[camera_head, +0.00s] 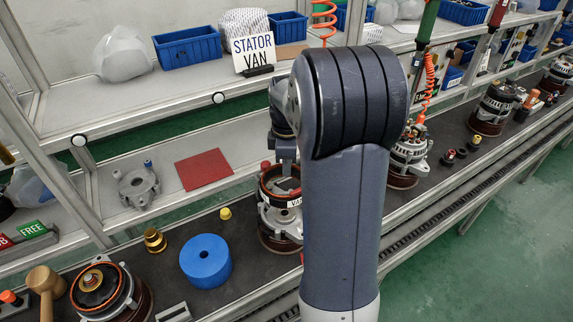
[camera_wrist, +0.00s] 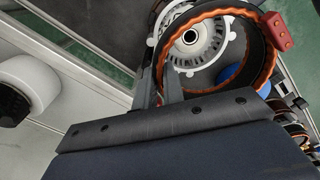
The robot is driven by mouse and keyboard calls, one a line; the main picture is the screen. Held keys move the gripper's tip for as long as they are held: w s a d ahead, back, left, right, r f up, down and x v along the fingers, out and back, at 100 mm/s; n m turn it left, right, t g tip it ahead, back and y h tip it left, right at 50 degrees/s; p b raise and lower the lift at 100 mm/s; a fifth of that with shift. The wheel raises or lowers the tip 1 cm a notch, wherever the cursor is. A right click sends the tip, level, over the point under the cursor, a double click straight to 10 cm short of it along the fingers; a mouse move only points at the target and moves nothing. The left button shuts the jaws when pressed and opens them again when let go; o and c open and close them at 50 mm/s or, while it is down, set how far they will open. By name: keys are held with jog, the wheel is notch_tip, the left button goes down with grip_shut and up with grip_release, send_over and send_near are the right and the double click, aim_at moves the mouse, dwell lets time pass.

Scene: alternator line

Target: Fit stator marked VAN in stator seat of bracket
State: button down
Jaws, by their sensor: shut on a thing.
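The stator marked VAN (camera_head: 293,202) is a dark ring with copper windings, partly hidden behind my arm in the head view. In the wrist view, the stator (camera_wrist: 262,62) shows its orange windings and a red block on its rim. My gripper (camera_head: 286,178) is shut on the stator's rim; its fingers (camera_wrist: 168,88) are partly hidden. The silver bracket (camera_head: 283,222) stands directly under the stator on a round brown base. The bracket (camera_wrist: 190,37) shows through the ring in the wrist view, off the ring's centre. I cannot tell whether they touch.
A blue roll (camera_head: 206,260) and brass part (camera_head: 154,240) lie left of the bracket. A wooden mallet (camera_head: 46,285) and another assembly (camera_head: 100,290) stand farther left. A STATOR VAN sign (camera_head: 253,52) and blue bins (camera_head: 188,47) sit on the upper shelf. The red mat (camera_head: 203,169) is bare.

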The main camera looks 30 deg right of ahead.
jog(key=shift+r, duration=0.15)
jog(key=shift+f+b, duration=1.75)
jog(key=shift+f, duration=1.25)
jog(key=shift+f+b, duration=0.5)
jog(key=shift+f, duration=0.7)
dwell(0.4)
jog(key=c, duration=1.4)
grip_release()
jog(key=shift+c, duration=0.2)
jog(key=shift+s+f, duration=0.1)
jog(key=shift+f, duration=0.05)
notch_tip(320, 180, up, 11)
notch_tip(320, 180, down, 10)
